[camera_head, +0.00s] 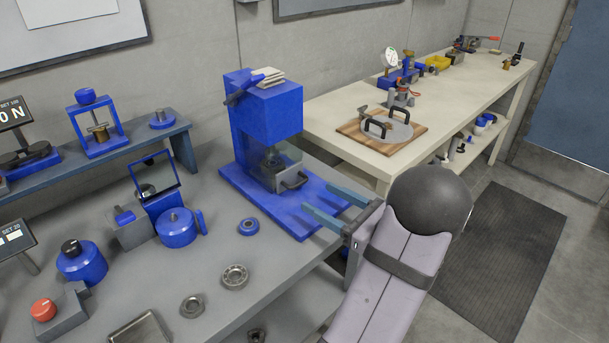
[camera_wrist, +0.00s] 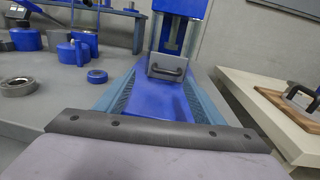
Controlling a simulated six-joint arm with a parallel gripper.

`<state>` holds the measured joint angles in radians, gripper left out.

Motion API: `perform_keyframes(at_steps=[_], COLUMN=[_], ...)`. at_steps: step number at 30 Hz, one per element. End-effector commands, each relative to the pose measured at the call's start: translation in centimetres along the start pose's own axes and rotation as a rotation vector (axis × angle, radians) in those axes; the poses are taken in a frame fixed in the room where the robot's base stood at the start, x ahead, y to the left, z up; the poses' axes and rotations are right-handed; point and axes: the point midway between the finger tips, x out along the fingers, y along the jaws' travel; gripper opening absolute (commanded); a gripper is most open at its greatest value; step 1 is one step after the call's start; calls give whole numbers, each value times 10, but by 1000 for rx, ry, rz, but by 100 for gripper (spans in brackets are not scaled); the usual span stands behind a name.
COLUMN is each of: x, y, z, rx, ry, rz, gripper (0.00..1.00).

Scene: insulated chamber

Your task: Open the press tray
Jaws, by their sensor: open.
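The blue press (camera_head: 266,112) stands on the grey bench. Its grey tray (camera_head: 283,167) sits low under the press head, with a dark bar handle (camera_head: 295,181) on the front. In the wrist view the tray (camera_wrist: 157,64) and its handle (camera_wrist: 167,72) are ahead, near the top centre. My gripper (camera_head: 318,199) is open and empty above the front of the blue base plate, its two fingers pointing at the tray. The handle is beyond the fingertips, with a gap. In the wrist view the fingers (camera_wrist: 160,82) flank the base plate.
A blue ring (camera_head: 248,226) and metal bearings (camera_head: 235,276) lie on the bench left of my gripper. A pale bench (camera_head: 345,160) with a wooden board (camera_head: 410,149) stands to the right. The base plate in front of the tray is clear.

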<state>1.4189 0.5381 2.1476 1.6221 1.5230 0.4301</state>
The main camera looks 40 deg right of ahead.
Motion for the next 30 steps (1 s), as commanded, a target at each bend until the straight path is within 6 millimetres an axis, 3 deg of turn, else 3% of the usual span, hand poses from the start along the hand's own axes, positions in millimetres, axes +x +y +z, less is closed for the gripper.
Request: perform_keyframes(at_steps=[6, 14, 30], x=[6, 13, 73], y=[-6, -7, -12], z=[-12, -12, -11], rx=[29, 27, 26], ry=[-19, -19, -19], rz=[-84, -85, -83], gripper=[62, 62, 62])
